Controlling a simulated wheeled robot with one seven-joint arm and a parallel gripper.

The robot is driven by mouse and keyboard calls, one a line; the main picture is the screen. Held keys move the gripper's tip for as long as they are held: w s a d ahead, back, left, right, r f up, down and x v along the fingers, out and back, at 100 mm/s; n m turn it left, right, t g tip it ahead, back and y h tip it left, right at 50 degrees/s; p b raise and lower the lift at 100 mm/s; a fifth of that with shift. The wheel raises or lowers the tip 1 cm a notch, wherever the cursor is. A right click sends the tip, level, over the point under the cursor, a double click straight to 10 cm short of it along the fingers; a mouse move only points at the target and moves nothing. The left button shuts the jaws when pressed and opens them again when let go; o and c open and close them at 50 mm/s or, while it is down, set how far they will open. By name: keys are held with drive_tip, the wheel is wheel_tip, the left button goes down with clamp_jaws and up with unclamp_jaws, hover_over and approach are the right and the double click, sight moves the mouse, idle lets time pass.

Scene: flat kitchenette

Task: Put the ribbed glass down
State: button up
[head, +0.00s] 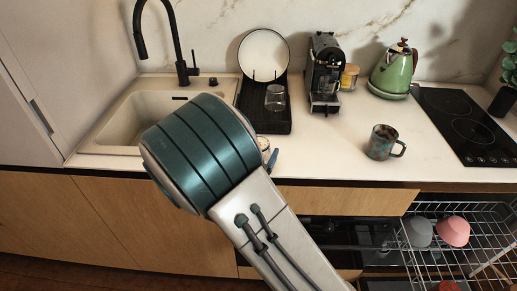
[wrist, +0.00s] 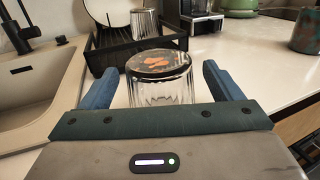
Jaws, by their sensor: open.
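The ribbed glass (wrist: 160,85) is clear, with vertical ribs and a dark round top face showing orange patches. It appears to stand on the counter (wrist: 265,55) in front of the dish rack. My gripper (wrist: 160,70) is open, with one blue finger on each side of the glass and a visible gap to each. The glass's lower part is hidden by my gripper's body. In the head view, my arm hides most of the glass, and only a small part of it (head: 264,144) shows beside a blue finger.
A black dish rack (head: 262,122) holds a white plate (head: 263,55) and another clear glass (head: 275,98). The sink (head: 130,112) is to the left. A coffee machine (head: 324,75), green kettle (head: 393,72) and mug (head: 383,142) stand to the right. The counter between rack and mug is clear.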

drive_tip(key=x, duration=0.3)
drive_tip(key=shift+w, duration=0.25)
drive_tip(key=c, duration=1.2)
drive_tip(key=shift+c, duration=0.5)
drive_tip(key=shift+r, duration=0.1)
